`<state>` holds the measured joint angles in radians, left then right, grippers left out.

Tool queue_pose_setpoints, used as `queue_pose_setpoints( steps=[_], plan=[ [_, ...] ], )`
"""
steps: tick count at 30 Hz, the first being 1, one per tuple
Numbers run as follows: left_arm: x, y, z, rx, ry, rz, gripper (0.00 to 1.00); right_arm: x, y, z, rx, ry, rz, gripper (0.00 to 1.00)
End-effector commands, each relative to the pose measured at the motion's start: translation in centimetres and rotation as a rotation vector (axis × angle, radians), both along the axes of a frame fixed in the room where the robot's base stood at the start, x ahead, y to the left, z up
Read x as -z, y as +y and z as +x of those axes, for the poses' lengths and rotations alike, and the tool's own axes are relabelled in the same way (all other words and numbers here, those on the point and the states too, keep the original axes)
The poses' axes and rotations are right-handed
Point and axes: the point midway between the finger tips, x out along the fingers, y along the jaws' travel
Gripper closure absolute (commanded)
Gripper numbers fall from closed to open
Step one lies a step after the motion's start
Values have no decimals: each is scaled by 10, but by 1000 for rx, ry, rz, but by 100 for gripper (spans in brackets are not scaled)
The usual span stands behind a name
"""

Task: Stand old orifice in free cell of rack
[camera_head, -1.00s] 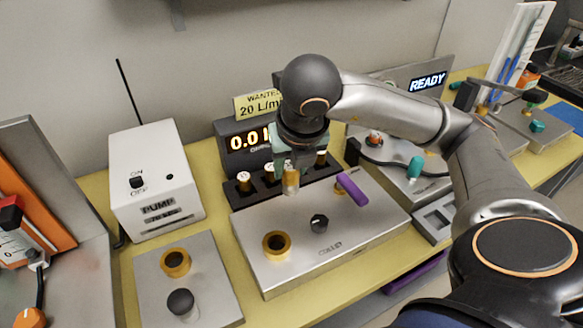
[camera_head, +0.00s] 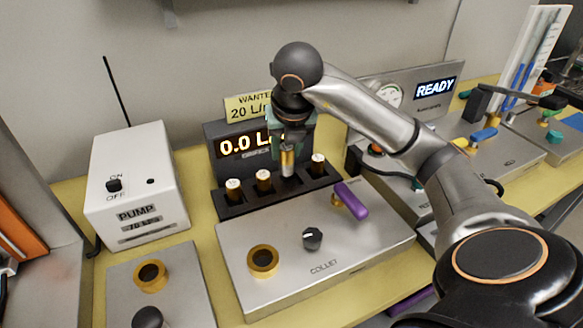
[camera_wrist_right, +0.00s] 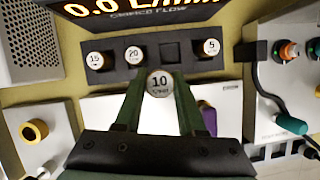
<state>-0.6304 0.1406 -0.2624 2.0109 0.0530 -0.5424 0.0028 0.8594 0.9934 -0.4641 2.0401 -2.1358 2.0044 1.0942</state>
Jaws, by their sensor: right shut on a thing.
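My right gripper (camera_head: 288,150) is shut on a brass orifice (camera_head: 287,163), held upright above the black rack (camera_head: 240,207). In the right wrist view the held orifice (camera_wrist_right: 159,83) has a white top marked 10, between the green fingers. The rack holds three other orifices: one marked 15 (camera_wrist_right: 95,60), one marked 20 (camera_wrist_right: 133,53) and one marked 5 (camera_wrist_right: 211,47). The free cell (camera_wrist_right: 171,51) lies between 20 and 5. In the wrist view the held orifice appears just on the near side of that cell. My left gripper is not in view.
The collet box (camera_head: 330,250) with a brass ring (camera_head: 262,260), a black knob (camera_head: 312,238) and a purple lever (camera_head: 351,200) stands in front of the rack. The flow display (camera_head: 240,147) stands close behind it. A white pump box (camera_head: 135,190) is at the left.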

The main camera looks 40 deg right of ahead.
Motion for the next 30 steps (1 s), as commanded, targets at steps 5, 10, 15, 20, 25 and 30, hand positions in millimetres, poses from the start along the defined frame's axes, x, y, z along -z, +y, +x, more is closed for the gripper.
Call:
queue_pose_setpoints(
  steps=[5,10,15,20,25,30],
  plan=[
    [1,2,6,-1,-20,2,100,34,-25,17,3,4,0,100],
    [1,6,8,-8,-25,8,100,49,-36,26,-1,0,0,100],
    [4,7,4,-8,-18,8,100,63,-44,32,0,1,0,100],
    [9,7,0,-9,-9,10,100,86,-44,32,-3,1,-1,100],
    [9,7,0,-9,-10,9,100,91,-44,32,-2,-3,-1,100],
    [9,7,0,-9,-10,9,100,91,-44,32,-2,-2,-1,100]
  ],
)
